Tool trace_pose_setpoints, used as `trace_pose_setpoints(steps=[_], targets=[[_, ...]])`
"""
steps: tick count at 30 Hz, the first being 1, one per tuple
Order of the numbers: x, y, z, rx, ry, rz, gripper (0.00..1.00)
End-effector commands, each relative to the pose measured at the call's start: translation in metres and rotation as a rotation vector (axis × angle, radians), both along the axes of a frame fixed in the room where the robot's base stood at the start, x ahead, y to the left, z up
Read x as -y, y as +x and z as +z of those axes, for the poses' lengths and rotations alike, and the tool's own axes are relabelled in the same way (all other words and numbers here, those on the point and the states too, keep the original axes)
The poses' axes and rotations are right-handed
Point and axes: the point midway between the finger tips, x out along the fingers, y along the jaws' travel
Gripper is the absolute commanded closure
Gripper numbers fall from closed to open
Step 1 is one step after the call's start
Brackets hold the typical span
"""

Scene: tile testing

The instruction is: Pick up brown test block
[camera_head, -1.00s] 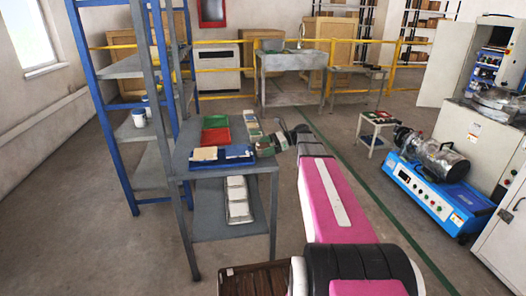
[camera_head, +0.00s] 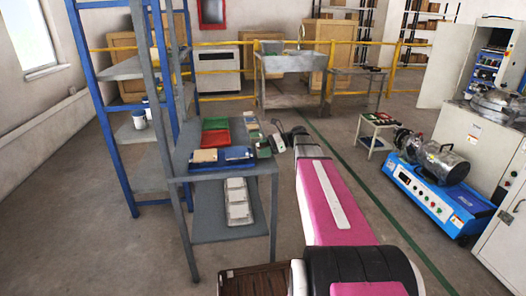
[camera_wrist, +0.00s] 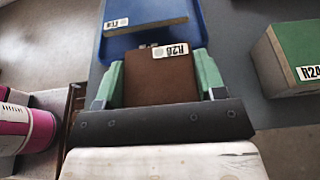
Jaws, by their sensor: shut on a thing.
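The brown test block (camera_wrist: 158,80) with a white label sits between the two green fingers of my gripper (camera_wrist: 163,82) in the wrist view. The fingers press on its left and right sides, so my gripper is shut on it. In the head view my gripper (camera_head: 268,148) is at the right edge of the grey table (camera_head: 222,172), small and partly hidden by my arm. I cannot tell whether the block is touching the table.
A green block (camera_wrist: 291,55) labelled R24 stands to the right of my gripper. A red tray (camera_head: 215,138) and the blue tray (camera_head: 240,153) lie on the table. A blue-posted shelf rack (camera_head: 108,110) stands at its left. Pale blocks (camera_head: 237,200) lie on the lower shelf.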

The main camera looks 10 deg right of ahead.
Motion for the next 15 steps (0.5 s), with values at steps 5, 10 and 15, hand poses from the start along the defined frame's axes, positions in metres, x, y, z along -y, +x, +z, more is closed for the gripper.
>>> trace_pose_setpoints(steps=[5,10,15], targets=[[0.000,0.000,0.020,0.002,0.001,0.001,0.77],[-0.017,-0.007,0.046,0.002,0.000,0.003,0.77],[-0.055,-0.015,0.069,0.003,0.001,0.003,0.77]])
